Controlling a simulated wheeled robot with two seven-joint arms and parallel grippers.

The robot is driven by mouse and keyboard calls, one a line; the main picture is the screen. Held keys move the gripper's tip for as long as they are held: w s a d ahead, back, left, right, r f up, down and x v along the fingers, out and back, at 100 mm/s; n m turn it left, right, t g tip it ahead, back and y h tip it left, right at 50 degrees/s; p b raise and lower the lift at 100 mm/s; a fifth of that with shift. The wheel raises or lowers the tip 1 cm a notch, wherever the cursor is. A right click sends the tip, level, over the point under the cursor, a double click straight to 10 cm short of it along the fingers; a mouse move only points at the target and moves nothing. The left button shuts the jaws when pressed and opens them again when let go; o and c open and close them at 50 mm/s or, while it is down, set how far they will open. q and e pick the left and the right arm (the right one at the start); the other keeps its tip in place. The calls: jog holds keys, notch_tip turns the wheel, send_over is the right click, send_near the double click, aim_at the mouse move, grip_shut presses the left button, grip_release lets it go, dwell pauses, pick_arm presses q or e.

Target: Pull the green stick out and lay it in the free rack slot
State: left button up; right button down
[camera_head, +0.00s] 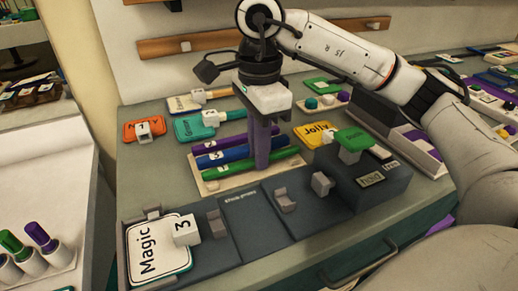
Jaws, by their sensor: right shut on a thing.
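A cream rack (210,188) on the grey bench holds a purple stick (215,145) at the back, a blue stick (222,157) in the middle and a green stick (232,171) at the front, all lying lengthwise. My right gripper (262,164) points down over the rack, its fingers crossing in front of the purple and blue sticks and shut on the green stick near its middle. I cannot tell whether the green stick rests fully in its slot. My left gripper is not in view.
At the lower left, a green pen (12,240) and a purple pen (40,234) stand in white cups. In front of the rack is a dark tray (250,221) with a "Magic" card (157,250). A dark block (376,180) stands at its right. Cards (315,134) lie behind.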

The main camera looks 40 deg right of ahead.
jog(key=shift+f+b, duration=0.35)
jog(key=shift+f, duration=0.05)
dwell(0.7)
jog(key=c, duration=1.7)
grip_release()
jog(key=shift+c, duration=0.6)
jog(key=shift+c, duration=1.1)
